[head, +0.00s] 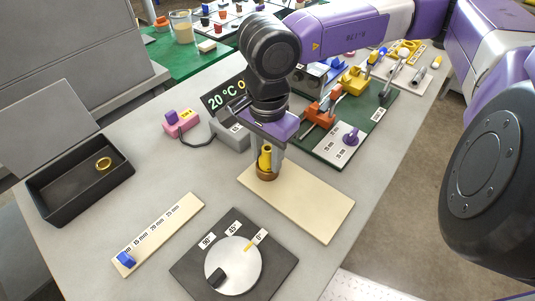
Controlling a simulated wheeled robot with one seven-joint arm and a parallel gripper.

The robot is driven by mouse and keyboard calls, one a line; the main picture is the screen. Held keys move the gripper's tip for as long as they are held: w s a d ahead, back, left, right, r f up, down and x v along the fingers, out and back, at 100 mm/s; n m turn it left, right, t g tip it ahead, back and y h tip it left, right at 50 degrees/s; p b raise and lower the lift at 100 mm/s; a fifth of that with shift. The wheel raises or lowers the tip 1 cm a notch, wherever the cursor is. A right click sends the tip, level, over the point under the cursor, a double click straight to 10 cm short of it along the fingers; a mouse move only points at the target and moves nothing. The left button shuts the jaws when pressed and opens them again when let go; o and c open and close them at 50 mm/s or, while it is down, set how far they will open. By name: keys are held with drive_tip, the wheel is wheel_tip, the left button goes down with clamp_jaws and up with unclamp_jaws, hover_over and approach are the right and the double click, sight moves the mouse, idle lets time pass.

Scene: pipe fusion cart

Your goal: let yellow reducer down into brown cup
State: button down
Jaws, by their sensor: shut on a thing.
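The yellow reducer (265,157) is upright between the fingers of my gripper (267,158), which is shut on it. Its lower end is at the brown cup (266,174), directly above or inside its mouth; I cannot tell how deep. The brown cup stands on a cream board (310,208) near the board's back left end. The gripper points straight down, and its fingers hide part of the reducer's sides.
Behind the gripper stand a grey box with a 20 °C display (226,98) and a green board with an orange clamp (320,112). In front is a black dial plate (190,269).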

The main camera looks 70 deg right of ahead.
sight(268, 148)
drive_tip(key=c, duration=0.9)
unclamp_jaws()
wheel_tip(268, 148, up, 8)
drive_tip(key=shift+f, duration=0.1)
